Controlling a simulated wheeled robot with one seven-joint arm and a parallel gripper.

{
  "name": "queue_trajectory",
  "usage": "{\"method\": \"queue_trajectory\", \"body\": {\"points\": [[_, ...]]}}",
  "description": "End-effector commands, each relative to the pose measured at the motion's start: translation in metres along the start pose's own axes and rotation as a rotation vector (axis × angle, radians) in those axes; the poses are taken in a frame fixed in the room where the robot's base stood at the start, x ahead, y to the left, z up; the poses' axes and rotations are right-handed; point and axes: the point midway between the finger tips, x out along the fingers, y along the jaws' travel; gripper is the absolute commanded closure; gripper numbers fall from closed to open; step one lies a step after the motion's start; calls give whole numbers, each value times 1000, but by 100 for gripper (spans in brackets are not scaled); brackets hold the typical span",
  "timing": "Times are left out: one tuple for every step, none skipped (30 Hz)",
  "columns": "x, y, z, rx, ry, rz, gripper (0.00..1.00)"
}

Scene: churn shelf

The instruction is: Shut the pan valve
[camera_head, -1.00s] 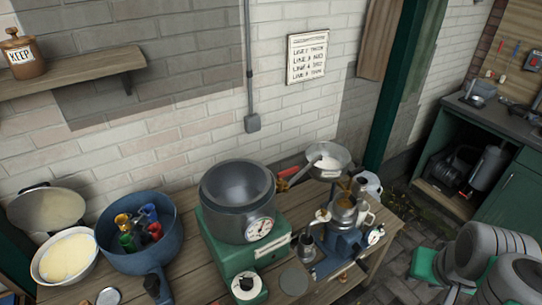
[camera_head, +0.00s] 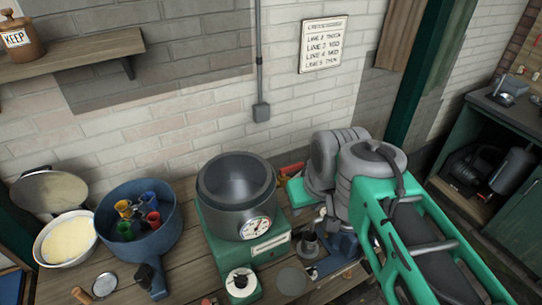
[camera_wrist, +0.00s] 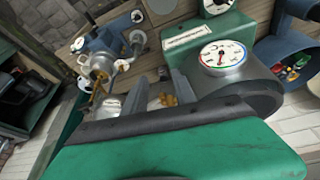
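In the wrist view my gripper (camera_wrist: 160,80) points over the bench with its two grey fingers apart. A small orange-brown handle (camera_wrist: 166,100), possibly the pan valve, shows between the fingers; I cannot tell whether they touch it. A pale pan edge (camera_wrist: 112,106) shows left of the fingers, partly hidden by my wrist. A metal separator with a brass spout (camera_wrist: 100,64) stands further left. In the head view my arm hides my gripper, the pan and most of the separator (camera_head: 340,240).
A green scale (camera_head: 265,248) bears a grey pot (camera_head: 236,200) close beside my arm. A blue pan (camera_head: 165,243) with coloured cups and a cream-filled bowl (camera_head: 40,250) stand at the left. The brick wall is behind the bench.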

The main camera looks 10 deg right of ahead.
Motion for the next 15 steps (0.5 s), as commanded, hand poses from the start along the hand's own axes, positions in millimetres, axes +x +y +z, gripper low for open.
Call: {"method": "queue_trajectory", "body": {"points": [[-4, -4, -19, -105, -23, -27, 67], [-7, -7, -33, -197, -41, -49, 67], [-11, -10, -52, -339, -64, -82, 67], [-13, -12, -66, -455, -83, -108, 67], [-15, -12, -81, -579, -99, -134, 67], [-16, -11, -99, -745, -122, -168, 67], [-16, -8, -112, -868, -136, -192, 67], [-15, -5, -123, -989, -151, -214, 67], [-12, 2, -136, -1139, -170, -241, 67], [-9, 8, -144, -1243, -183, -258, 67], [-7, 13, -152, -1339, -195, -273, 67], [-4, 21, -159, -1451, -210, -291, 67], [-1, 26, -164, -1520, -221, -301, 67], [1, 31, -167, -1580, -230, -310, 67], [3, 36, -171, -1641, -238, -319, 67]]}}
